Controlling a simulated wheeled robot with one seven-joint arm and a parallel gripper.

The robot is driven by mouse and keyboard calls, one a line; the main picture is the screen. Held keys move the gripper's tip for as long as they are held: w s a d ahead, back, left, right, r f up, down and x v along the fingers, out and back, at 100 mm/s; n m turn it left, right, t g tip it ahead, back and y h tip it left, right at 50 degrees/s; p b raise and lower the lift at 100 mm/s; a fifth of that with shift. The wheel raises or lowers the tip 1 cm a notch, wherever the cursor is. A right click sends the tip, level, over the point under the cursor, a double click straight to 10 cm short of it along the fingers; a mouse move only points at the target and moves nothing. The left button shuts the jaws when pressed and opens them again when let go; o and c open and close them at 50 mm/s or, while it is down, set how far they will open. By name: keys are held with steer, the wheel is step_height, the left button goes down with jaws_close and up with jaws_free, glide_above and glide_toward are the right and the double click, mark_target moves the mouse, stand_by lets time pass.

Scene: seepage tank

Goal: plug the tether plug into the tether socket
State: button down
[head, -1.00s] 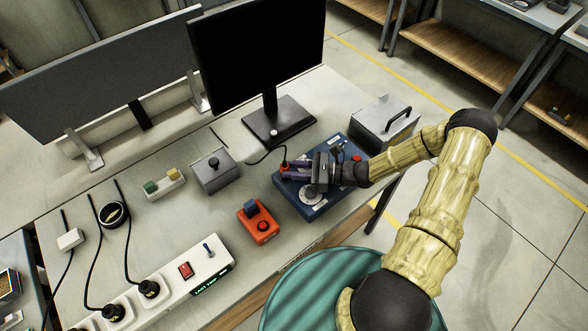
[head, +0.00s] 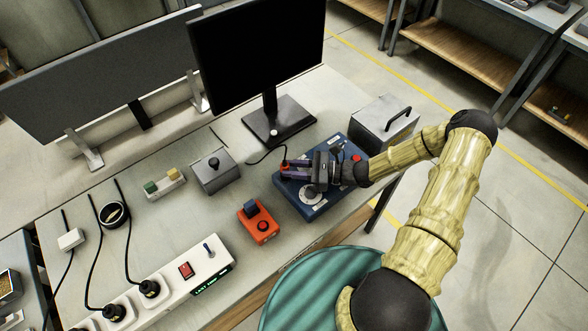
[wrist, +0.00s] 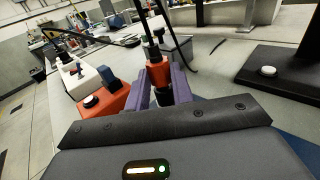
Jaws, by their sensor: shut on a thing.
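My gripper (head: 293,170) is shut on a small orange-red plug with a black top, which I take as the tether plug (head: 284,167). In the wrist view, the two purple fingers (wrist: 161,90) stand on either side of the plug's orange body (wrist: 158,73), and its black part rises above them. A black cable runs from it toward the monitor base. The gripper is low over the left back part of a blue panel box (head: 318,207) with a white dial and red button. I cannot make out the tether socket; the gripper and plug hide that part of the box.
An orange control box (head: 258,228) stands left of the blue box. A grey joystick box (head: 214,177) is farther left, and a monitor base (head: 280,122) is behind. A grey metal case (head: 385,125) with a handle stands at the right back. A white power strip (head: 170,290) lies in front.

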steer(key=shift+a+f, duration=0.1)
steer(key=shift+f, duration=0.55)
stand_by(0.3)
steer(key=shift+r, duration=0.15)
steer(key=shift+s+a+p, duration=0.25)
steer(key=shift+p, duration=0.25)
stand_by(1.2)
steer(key=shift+s+f+b, duration=0.3)
steer(key=shift+f+b, duration=0.35)
steer(key=shift+f, duration=0.2)
stand_by(0.3)
steer(key=shift+w+r+p, duration=0.1)
steer(key=shift+r+p, duration=0.2)
steer(key=shift+p, duration=0.05)
stand_by(0.4)
steer(key=shift+w+r+p, duration=0.25)
steer(key=shift+r+p, duration=0.35)
steer(key=shift+w+r+p, duration=0.2)
steer(key=shift+r+p, duration=0.35)
steer(key=shift+r, duration=0.05)
steer(key=shift+w+a+r+p, duration=0.25)
steer(key=shift+w+r+p, duration=0.05)
steer(key=shift+r+p, duration=0.1)
steer(key=shift+s+d+r+p, duration=0.2)
steer(key=shift+r+p, duration=0.15)
steer(key=shift+r, duration=0.2)
steer(key=shift+w+r+p, duration=0.1)
steer(key=shift+r+p, duration=0.25)
steer(key=shift+r, duration=0.1)
